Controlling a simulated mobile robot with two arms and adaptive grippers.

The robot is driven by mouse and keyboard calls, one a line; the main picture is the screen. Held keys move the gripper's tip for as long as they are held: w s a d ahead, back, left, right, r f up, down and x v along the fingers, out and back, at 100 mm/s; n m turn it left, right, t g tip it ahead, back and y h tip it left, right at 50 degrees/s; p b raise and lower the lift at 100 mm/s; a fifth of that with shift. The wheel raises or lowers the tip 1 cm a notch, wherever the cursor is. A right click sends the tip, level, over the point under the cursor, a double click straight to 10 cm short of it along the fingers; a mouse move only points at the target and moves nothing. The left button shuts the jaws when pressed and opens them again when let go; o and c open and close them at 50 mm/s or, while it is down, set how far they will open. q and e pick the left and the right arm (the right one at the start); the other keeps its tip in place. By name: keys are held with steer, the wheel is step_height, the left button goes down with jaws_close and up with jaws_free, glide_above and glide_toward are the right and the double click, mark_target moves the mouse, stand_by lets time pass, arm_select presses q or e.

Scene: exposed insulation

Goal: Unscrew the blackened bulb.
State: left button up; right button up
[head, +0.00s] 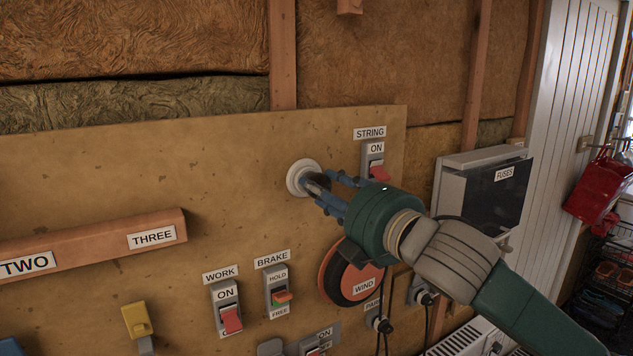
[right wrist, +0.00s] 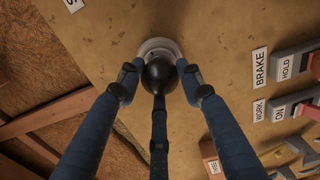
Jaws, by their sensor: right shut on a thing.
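The blackened bulb (right wrist: 159,75) is a dark, rounded bulb seated in a round white socket (head: 301,178) on the tan board. My right gripper (head: 325,190) reaches it from the right in the head view. In the right wrist view its blue fingers (right wrist: 160,82) are closed around the bulb, one on each side and one below. In the head view the fingers hide most of the bulb. I cannot tell how far the bulb is turned in its socket. My left gripper does not show.
The STRING switch (head: 376,160) is close above the gripper, and the red and black WIND disc (head: 352,272) is just below. The BRAKE (head: 279,290) and WORK (head: 228,307) switches sit lower left. A FUSES box (head: 480,190) projects at right.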

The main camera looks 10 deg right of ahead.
steer(key=shift+n+p, duration=1.65)
steer(key=shift+n, duration=0.65)
steer(key=shift+n+p, duration=1.1)
steer(key=shift+n, duration=0.2)
steer(key=shift+n+p, duration=1.3)
steer(key=shift+n, duration=0.4)
